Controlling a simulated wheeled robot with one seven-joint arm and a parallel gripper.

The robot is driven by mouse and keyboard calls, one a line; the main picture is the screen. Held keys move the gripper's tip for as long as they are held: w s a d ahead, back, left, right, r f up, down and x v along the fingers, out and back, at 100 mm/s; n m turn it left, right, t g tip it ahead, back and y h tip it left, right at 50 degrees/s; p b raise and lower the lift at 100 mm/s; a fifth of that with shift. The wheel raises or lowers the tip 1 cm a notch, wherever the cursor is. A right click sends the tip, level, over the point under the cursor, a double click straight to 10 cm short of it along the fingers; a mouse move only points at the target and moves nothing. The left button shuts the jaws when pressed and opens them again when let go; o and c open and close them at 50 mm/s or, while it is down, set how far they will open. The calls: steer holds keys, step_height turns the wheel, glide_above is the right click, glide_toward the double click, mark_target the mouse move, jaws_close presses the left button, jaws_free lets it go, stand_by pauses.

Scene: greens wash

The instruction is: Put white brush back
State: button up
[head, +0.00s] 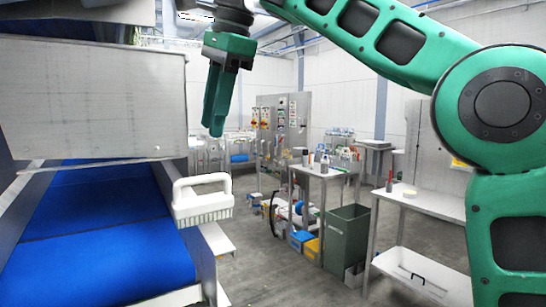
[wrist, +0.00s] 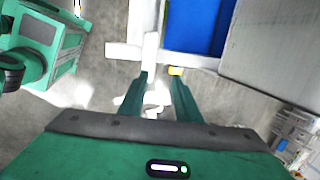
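The white brush (head: 203,198) has a loop handle on top and a wide block below. In the head view it is upright at the right edge of the blue conveyor belt (head: 95,235), near its end. What bears it is not clear. My gripper (head: 217,130) hangs fingers down above the brush, apart from it. In the wrist view the two green fingers of my gripper (wrist: 160,77) stand apart, with no held thing clearly visible between them. White pieces show beyond the fingertips there; I cannot tell whether one is the brush.
A large grey-white panel (head: 95,105) stands over the belt at left. A metal table (head: 325,172) with bottles, a green bin (head: 346,235) and a white workbench (head: 425,201) stand farther off at right. Grey floor between is partly open.

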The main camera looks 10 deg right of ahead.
steer(key=s+d+f+n+g+h, duration=0.1)
steer(key=s+d+f+n, duration=0.15)
steer(key=d+f, duration=1)
steer(key=s+d+f+n+g+h, duration=0.1)
steer(key=s+d+f+n, duration=0.15)
steer(key=d+f, duration=1.05)
steer(key=s+d+f+n, duration=0.1)
steer(key=s+d+f, duration=0.6)
steer(key=s, duration=0.3)
steer(key=s+d+f+n, duration=0.1)
steer(key=s+d+f, duration=0.6)
steer(key=s+f, duration=0.3)
steer(key=shift+s+g, duration=0.4)
steer(key=shift+s, duration=0.2)
steer(key=shift+d, duration=0.1)
steer(key=shift+w+f, duration=0.2)
steer(key=shift+w, duration=0.45)
